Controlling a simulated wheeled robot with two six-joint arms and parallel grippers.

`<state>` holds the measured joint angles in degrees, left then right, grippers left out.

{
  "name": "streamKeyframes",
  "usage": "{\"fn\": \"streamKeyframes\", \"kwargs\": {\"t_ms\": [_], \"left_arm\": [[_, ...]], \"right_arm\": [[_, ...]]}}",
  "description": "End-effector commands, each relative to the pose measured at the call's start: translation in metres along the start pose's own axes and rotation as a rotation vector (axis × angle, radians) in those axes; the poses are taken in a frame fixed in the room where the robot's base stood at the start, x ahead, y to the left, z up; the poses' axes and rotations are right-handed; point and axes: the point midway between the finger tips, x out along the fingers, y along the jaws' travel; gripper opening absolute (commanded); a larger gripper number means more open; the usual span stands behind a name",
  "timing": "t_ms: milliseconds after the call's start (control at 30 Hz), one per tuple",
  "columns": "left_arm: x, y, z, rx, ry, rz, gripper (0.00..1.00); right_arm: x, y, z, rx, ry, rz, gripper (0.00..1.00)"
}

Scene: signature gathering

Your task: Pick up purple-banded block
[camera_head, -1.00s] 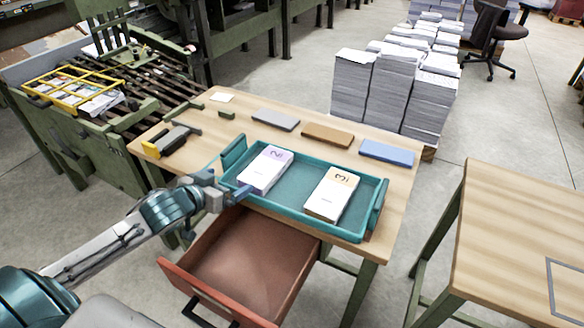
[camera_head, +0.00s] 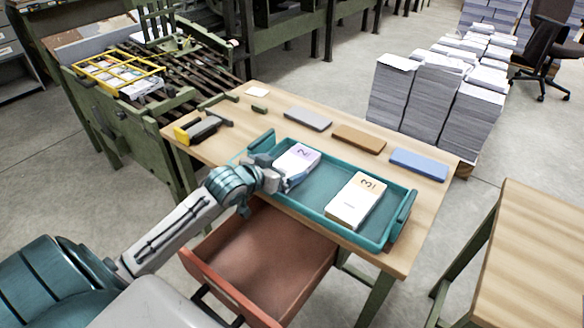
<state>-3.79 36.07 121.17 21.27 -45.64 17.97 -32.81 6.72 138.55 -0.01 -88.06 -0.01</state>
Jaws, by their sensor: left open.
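The purple-banded block (camera_head: 299,157), a white paper block with a lilac band marked 2, lies in the left part of the teal tray (camera_head: 335,235). My left gripper (camera_head: 277,179) is open at the block's near left side, over the tray's left end. The fingers partly hide the block's lower left edge, and I cannot tell whether they touch it. A second white block with a tan band marked 3 (camera_head: 354,203) lies in the right part of the tray. My right gripper is out of view.
Grey (camera_head: 307,118), brown (camera_head: 359,138) and blue (camera_head: 419,164) flat blocks lie behind the tray on the wooden table (camera_head: 432,199). A red drawer (camera_head: 262,262) stands open below the front edge. A black and yellow tool (camera_head: 197,130) lies at the left.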

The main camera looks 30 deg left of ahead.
Motion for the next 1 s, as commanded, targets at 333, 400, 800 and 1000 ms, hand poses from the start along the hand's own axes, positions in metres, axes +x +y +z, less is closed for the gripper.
{"fn": "streamKeyframes", "kwargs": {"t_ms": [333,400,800,1000], "left_arm": [[0.037,0.000,0.003,-0.001,0.000,-0.001,1.00],[0.037,0.000,0.003,0.001,0.000,-0.001,1.00],[0.036,0.000,0.003,0.001,0.000,-0.001,0.47],[0.036,0.000,0.002,0.001,0.001,-0.001,0.47]], "right_arm": [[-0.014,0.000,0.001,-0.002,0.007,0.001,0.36],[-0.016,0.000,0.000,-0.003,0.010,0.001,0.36],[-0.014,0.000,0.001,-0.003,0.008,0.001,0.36],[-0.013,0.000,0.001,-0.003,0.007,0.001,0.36]]}}
